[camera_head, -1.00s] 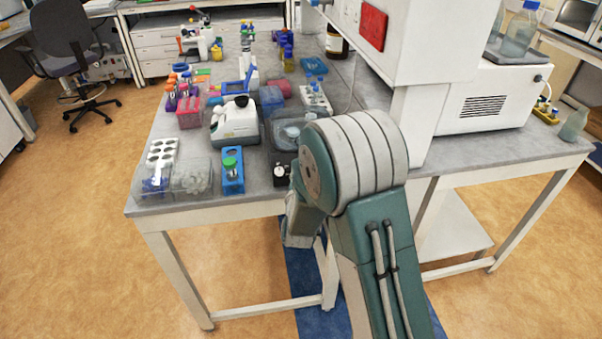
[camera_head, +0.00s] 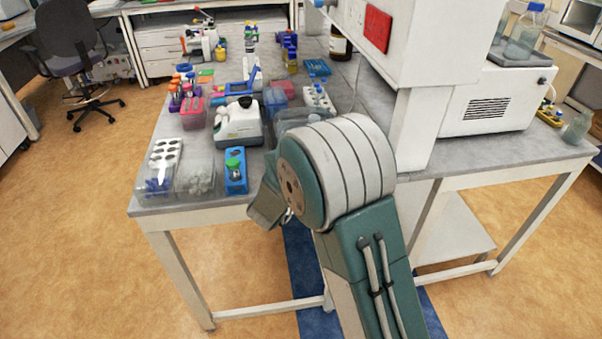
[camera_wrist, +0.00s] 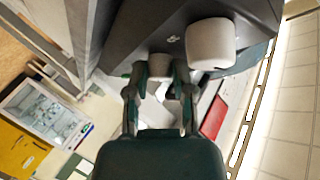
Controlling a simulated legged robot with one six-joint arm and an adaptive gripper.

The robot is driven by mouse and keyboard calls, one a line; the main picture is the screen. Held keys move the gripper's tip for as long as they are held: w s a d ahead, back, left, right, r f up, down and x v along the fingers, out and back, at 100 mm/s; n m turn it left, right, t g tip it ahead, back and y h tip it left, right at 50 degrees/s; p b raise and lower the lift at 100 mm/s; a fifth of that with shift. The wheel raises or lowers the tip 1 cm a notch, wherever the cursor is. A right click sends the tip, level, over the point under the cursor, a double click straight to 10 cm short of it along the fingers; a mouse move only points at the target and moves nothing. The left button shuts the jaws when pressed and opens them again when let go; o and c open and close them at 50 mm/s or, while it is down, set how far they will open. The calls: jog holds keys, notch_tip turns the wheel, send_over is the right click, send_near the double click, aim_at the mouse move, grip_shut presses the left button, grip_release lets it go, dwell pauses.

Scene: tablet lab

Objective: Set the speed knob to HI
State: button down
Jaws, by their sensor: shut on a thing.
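In the wrist view, my gripper (camera_wrist: 160,88) has its two dark fingers on either side of a pale rounded knob (camera_wrist: 160,66) and is shut on it. The knob sits at the edge of a dark panel (camera_wrist: 140,40). A second, larger white knob (camera_wrist: 210,42) stands on the same panel, up and to the right, apart from the fingers. A small pale mark is beside it, too small to read. I cannot make out a HI mark or where either knob points. In the head view, my arm hides the gripper and the knobs.
In the head view, the grey bench (camera_head: 215,205) carries a white-and-green device (camera_head: 238,125), a blue tube holder (camera_head: 235,180) and a clear box (camera_head: 160,190).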

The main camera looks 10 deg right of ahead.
dwell(0.3)
jog(key=shift+c, duration=2.4)
grip_release()
jog(key=v, duration=1.2)
jog(key=shift+w+a, duration=0.15)
jog(key=shift+r, duration=0.1)
